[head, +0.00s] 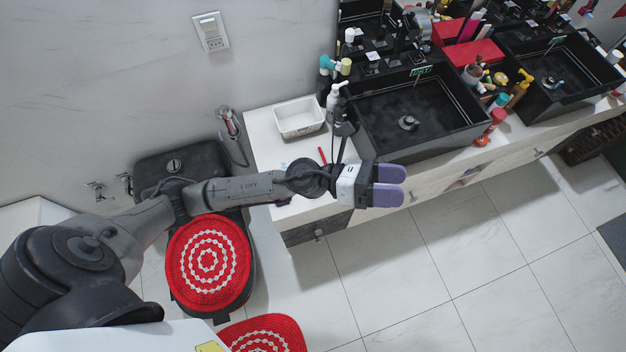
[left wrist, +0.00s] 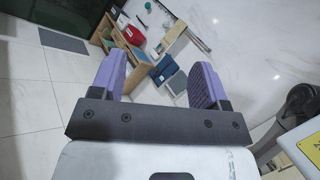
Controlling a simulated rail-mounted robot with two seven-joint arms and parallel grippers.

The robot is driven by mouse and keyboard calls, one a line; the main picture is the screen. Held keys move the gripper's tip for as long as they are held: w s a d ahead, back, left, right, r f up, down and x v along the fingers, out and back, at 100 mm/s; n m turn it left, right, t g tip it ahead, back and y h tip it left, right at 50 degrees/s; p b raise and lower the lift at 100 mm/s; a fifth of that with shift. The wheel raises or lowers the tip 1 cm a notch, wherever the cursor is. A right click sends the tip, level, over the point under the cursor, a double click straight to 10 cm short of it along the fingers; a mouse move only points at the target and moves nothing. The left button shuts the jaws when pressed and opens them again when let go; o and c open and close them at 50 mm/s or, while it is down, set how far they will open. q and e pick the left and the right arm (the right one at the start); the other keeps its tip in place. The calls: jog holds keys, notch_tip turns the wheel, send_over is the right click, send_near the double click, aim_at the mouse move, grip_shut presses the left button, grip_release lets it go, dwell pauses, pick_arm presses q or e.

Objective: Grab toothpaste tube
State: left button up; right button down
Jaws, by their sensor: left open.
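My left gripper (head: 396,184) has purple fingers and is open and empty. It hangs in front of the counter's front edge, before the left black sink (head: 450,135). In the left wrist view the fingers (left wrist: 158,72) stand apart with nothing between them. I cannot single out a toothpaste tube for certain. A small thin red item (head: 322,155) lies on the white counter left of the sink. Several tubes and bottles, too small to tell apart, stand between the two sinks. My right gripper is not in view.
A white basket (head: 299,118) and a white pump bottle (head: 334,98) stand on the counter (head: 270,140) left of the sink. A red box (head: 472,54) sits between the sinks. A toilet with a red cover (head: 208,262) is at left.

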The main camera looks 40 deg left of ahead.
pick_arm(q)
jog(key=a+f+m+g+y+b, duration=0.3)
jog(key=f+m+g+y+b, duration=0.5)
jog(key=f+m, duration=0.8)
jog(key=w+a+f+m+g+y+b, duration=0.1)
jog(key=w+a+f+y+b, duration=0.2)
jog(key=a, duration=0.4)
jog(key=a+f+m+y+b, duration=0.1)
jog(key=a+f+y, duration=0.35)
jog(key=a, duration=0.25)
jog(key=w+a+f+m+g+y+b, duration=0.1)
jog(key=w+a+f+y+b, duration=0.15)
jog(key=a+f, duration=0.35)
jog(key=shift+y, duration=0.3)
jog(key=f, duration=0.1)
jog(key=a+f, duration=0.1)
jog(key=f, duration=0.3)
jog(key=shift+s+a+f, duration=0.15)
jog(key=shift+s+a, duration=0.05)
jog(key=shift+a, duration=0.05)
jog(key=shift+f+b, duration=0.8)
jog(key=shift+f, duration=2.55)
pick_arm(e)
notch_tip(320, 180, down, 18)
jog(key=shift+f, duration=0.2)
pick_arm(q)
jog(key=shift+c, duration=0.3)
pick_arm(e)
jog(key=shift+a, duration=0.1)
